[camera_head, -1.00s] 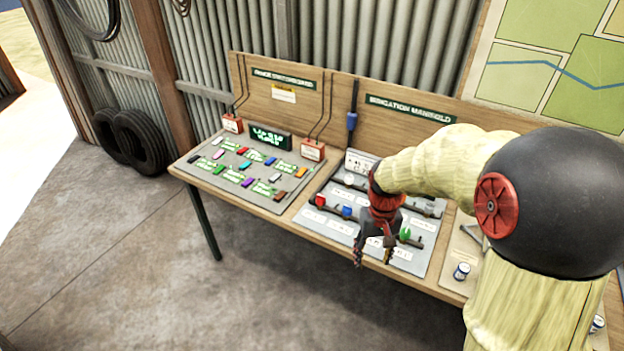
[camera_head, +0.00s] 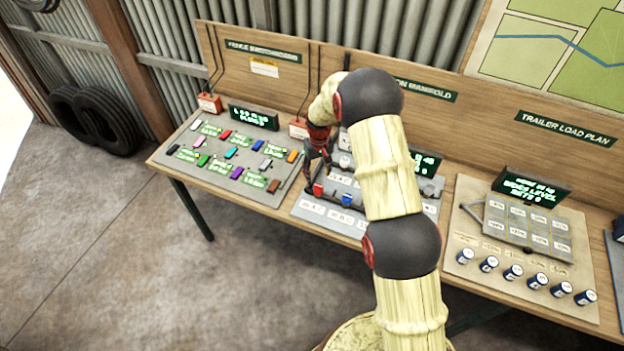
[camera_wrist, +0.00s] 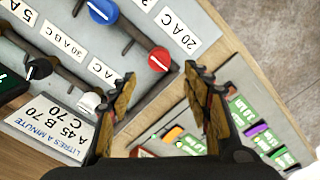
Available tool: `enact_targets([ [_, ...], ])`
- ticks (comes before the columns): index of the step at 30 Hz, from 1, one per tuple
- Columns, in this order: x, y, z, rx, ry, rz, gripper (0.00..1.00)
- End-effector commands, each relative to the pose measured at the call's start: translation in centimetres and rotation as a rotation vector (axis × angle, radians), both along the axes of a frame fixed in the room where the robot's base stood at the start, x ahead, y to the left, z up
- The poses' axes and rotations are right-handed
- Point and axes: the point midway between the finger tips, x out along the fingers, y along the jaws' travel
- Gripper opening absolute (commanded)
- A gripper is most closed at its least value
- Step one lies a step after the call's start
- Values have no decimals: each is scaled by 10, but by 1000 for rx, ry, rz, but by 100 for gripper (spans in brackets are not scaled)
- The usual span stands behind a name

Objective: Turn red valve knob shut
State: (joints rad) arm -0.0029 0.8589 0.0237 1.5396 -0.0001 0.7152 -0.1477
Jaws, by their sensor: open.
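The red valve knob (camera_head: 318,189) is at the left end of the front pipe on the irrigation manifold board. In the wrist view the red knob (camera_wrist: 159,60) shows a white line on its face and sits just beyond my fingertips, between them as seen. My gripper (camera_head: 317,172) is open and points down above the left part of the board. In the wrist view my gripper (camera_wrist: 159,74) has its two fingers apart with nothing between them. I see no clear contact with the knob. Labels "20 A C" (camera_wrist: 180,32) and "A C" (camera_wrist: 102,72) lie beside it.
A blue knob (camera_wrist: 103,10) is on the same pipe. A white knob (camera_wrist: 90,101) and a black knob (camera_wrist: 38,68) are on the other pipe. The fence switchboard (camera_head: 190,185) with coloured switches lies left. The trailer load plan board (camera_head: 475,215) lies right.

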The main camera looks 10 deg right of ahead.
Motion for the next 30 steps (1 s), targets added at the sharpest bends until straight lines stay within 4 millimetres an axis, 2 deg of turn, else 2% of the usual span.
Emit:
enact_targets([
  [15, -2, 0, -69, 0, 5, 6, 49],
  [19, -2, 0, -77, 0, 5, 6, 49],
  [27, -2, 0, -78, 0, 4, 6, 49],
  [30, -2, 0, -78, 0, 4, 6, 44],
])
